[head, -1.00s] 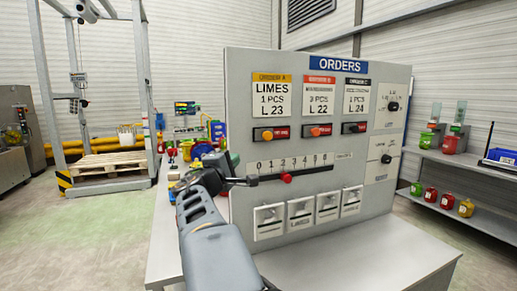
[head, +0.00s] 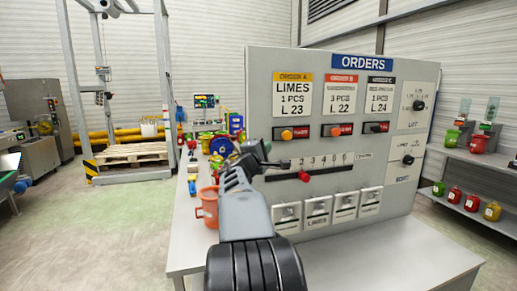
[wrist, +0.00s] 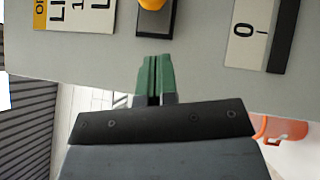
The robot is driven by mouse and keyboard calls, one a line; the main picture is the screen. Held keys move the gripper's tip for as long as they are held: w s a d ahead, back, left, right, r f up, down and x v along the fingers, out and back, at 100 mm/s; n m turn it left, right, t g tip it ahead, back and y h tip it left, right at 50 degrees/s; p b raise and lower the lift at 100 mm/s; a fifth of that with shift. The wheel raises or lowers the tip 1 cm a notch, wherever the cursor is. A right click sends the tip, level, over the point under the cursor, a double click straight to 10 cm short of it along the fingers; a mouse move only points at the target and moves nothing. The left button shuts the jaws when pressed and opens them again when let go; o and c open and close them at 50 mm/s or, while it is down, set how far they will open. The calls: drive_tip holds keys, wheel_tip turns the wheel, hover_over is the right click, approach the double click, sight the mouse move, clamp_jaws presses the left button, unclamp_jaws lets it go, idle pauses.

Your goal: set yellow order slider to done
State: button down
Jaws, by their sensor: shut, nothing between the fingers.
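The orders panel (head: 430,120) stands on a table. Its yellow-headed LIMES card (head: 292,98) hangs at the left. Below the card is the yellow order slider, with its yellow-orange knob (head: 287,134) and a red lettered strip to the right of the knob. In the wrist view the knob (wrist: 152,4) is cut by the top edge. My gripper (head: 263,147) is shut and empty, left of the knob and slightly lower, apart from it. In the wrist view its green fingertips (wrist: 155,58) lie together in front of the panel's left part.
The two other order sliders (head: 331,130) (head: 375,127) sit to the right. Below them is a numbered scale with a red knob (head: 304,176), then several white switches (head: 317,212). An orange mug (head: 210,206) stands on the table (head: 425,250) left of the panel.

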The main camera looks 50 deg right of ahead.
sight(282, 137)
drive_tip(key=d, duration=0.1)
drive_tip(key=s+d+r+p, duration=0.1)
drive_tip(key=d, duration=0.1)
drive_tip(key=s+d, duration=0.1)
drive_tip(key=shift+d+r+p, duration=0.2)
drive_tip(key=shift+d+p, duration=0.2)
drive_tip(key=s+d+b, duration=0.4)
drive_tip(key=d+b, duration=0.1)
drive_tip(key=d, duration=0.1)
drive_tip(key=shift+s, duration=0.25)
drive_tip(key=shift+a, duration=0.1)
